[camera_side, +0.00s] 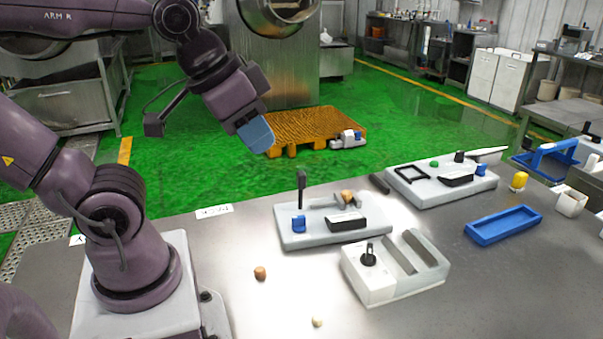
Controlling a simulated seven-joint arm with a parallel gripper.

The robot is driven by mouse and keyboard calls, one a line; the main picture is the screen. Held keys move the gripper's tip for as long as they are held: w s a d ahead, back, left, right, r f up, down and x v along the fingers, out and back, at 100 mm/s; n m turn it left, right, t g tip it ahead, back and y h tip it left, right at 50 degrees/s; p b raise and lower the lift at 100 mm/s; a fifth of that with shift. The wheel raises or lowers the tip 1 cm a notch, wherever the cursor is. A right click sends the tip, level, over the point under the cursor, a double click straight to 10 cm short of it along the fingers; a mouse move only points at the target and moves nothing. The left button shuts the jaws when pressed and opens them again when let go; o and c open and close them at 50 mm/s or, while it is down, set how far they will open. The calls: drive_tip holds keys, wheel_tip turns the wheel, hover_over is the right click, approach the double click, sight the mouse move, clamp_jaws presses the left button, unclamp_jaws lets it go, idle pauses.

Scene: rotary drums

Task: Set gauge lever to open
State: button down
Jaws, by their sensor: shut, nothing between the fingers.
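My gripper (257,137) hangs in the air at the upper middle, above and to the left of the fixtures, with its bluish fingers closed and empty. It is well apart from everything on the bench. A pale base plate (290,239) in the middle of the bench carries an upright black lever (301,190), a blue block (299,224) and a black box (346,222). A white slotted block (385,288) in front has a small black knob or lever (368,255). I see no readable labels, so I cannot tell which part is the gauge lever.
A second pale plate (452,194) with black parts stands behind to the right. A blue tray (503,225) and a yellow-topped item (519,181) lie right of it. Small brown (260,273) and pale (317,321) pieces lie on the otherwise clear front left bench (240,300).

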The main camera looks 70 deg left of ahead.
drive_tip(key=c, duration=1.3)
unclamp_jaws()
drive_tip(key=shift+d+f, duration=0.15)
drive_tip(key=shift+d, duration=0.1)
drive_tip(key=o, duration=0.3)
drive_tip(key=w+f+g, duration=0.1)
drive_tip(key=f, duration=0.1)
drive_tip(key=w+f+g, duration=0.1)
drive_tip(key=f+g, duration=0.1)
drive_tip(key=f, duration=0.1)
drive_tip(key=w+f+g+h, duration=0.1)
drive_tip(key=f, duration=0.1)
drive_tip(key=shift+w+d+f, duration=0.1)
drive_tip(key=shift+d+f, duration=0.15)
drive_tip(key=shift+f, duration=0.05)
drive_tip(key=shift+o, duration=0.2)
drive_tip(key=n+y, duration=1)
drive_tip(key=n, duration=0.6)
approach(302, 174)
drive_tip(key=shift+g, duration=0.4)
drive_tip(key=x, duration=1.2)
drive_tip(key=shift+w, duration=0.35)
